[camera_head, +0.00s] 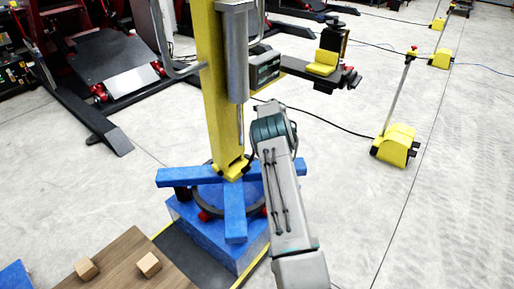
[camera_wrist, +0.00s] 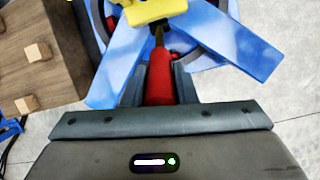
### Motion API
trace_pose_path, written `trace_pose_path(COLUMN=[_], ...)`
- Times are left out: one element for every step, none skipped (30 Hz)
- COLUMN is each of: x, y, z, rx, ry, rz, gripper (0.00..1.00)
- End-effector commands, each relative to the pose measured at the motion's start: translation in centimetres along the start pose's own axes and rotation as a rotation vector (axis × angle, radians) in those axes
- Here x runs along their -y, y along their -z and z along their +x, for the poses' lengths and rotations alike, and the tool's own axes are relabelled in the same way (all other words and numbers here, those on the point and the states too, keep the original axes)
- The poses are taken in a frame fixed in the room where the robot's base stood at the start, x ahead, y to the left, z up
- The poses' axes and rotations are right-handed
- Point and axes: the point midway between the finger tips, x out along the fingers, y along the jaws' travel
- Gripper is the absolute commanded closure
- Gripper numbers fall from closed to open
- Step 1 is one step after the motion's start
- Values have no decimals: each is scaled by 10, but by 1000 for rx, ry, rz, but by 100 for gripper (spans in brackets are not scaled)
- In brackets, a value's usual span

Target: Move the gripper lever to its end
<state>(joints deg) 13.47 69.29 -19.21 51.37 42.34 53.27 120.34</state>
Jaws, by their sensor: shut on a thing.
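The red lever (camera_wrist: 159,78) stands upright in the middle of the wrist view, just in front of the yellow post foot (camera_wrist: 155,10). My gripper (camera_wrist: 159,75) is shut on it, with one dark finger on each side of the red grip. The lever's lower part is hidden by my gripper body. The tilting positioner shows in the head view as a yellow column (camera_head: 213,90) on blue crossed arms (camera_head: 234,205). In the head view my arm hides the jaws and the gripped lever.
A wooden table (camera_head: 127,262) with two small wooden blocks (camera_head: 149,264) is at the lower left. A blue base block (camera_head: 195,228) sits under the crossed arms. A yellow pedal unit (camera_head: 396,146) stands on the right. The floor between is clear apart from a cable.

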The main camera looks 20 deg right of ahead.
Motion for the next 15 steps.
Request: trace_pose_path(x=[3, 4, 5, 6, 7, 8, 9, 9, 10, 11, 11, 11, 11, 12, 12], y=[-2, -3, -4, -5, -6, -7, -8, -8, -9, -10, -11, -11, -11, -12, -12], z=[1, 1, 1, 1, 1, 1, 1, 0, 0, 0, 0, 0, 0, 0, 0], rx=[-7, -13, -18, -22, -26, -31, -35, -38, -42, -44, -45, -49, -50, -51, -53], ry=[6, 6, 9, 10, 11, 13, 13, 14, 15, 16, 17, 17, 16, 17, 17], rz=[1, 2, 5, 6, 7, 10, 11, 11, 13, 13, 13, 14, 15, 15, 16], gripper=[100, 100, 100, 100, 100, 100, 100, 100, 100, 100, 100, 100, 100, 100, 100])
